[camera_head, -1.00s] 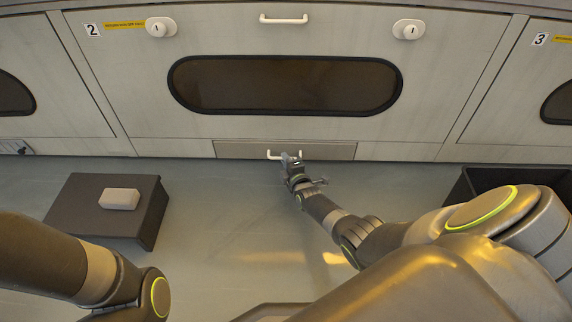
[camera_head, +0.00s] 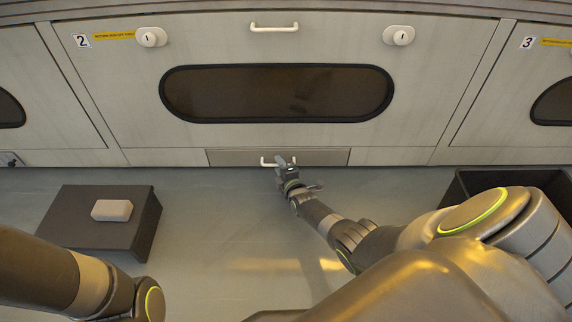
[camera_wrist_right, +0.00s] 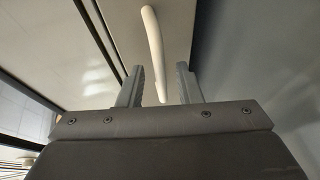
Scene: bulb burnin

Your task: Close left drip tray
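The drip tray (camera_head: 225,158) is a darker grey panel low in the cabinet front, below the dark oval window of bay 2. Its front looks about level with the cabinet face; a small gap cannot be ruled out. It has a white bar handle (camera_head: 268,163), also in the right wrist view (camera_wrist_right: 153,40). My right gripper (camera_head: 280,162) is at this handle. In the right wrist view its two fingers (camera_wrist_right: 160,87) stand apart, with the handle's near end between them; contact is unclear. My left arm shows at lower left, but its gripper is out of frame.
A dark low stool (camera_head: 85,230) with a pale block (camera_head: 112,210) stands on the floor at left. A dark open bin (camera_head: 460,190) stands at right, partly behind my right arm. The door above has a white handle (camera_head: 274,27) and two knobs. Floor between is clear.

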